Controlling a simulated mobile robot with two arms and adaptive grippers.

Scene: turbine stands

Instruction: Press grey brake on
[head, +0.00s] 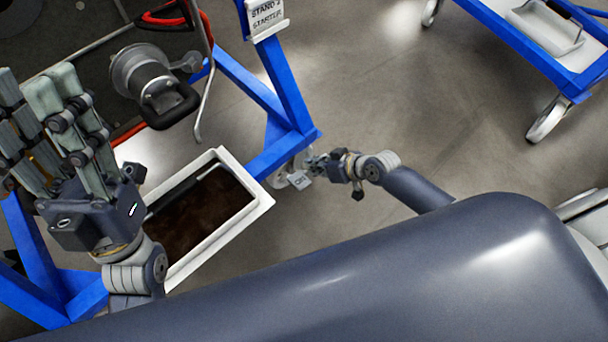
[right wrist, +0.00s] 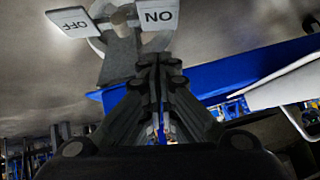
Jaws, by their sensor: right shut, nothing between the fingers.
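The grey brake is on a caster at the foot of the blue stand. In the right wrist view it has two pale plates: the ON plate (right wrist: 158,15) at top centre and the OFF plate (right wrist: 72,22) to its left. In the head view a small labelled brake plate (head: 299,180) shows beside the caster. My right gripper (right wrist: 156,62) is shut and empty, its tips just below the ON plate in the picture; I cannot tell whether they touch. It also shows small in the head view (head: 312,167). My left gripper (head: 32,85) is raised over the stand at left, fingers apart and empty.
The blue stand frame (head: 295,95) rises beside the brake, with a white-rimmed tray (head: 262,204) of dark liquid to its left. A grey starter unit (head: 145,75) lies on the stand. Another blue cart (head: 570,75) is at upper right. Floor between is clear.

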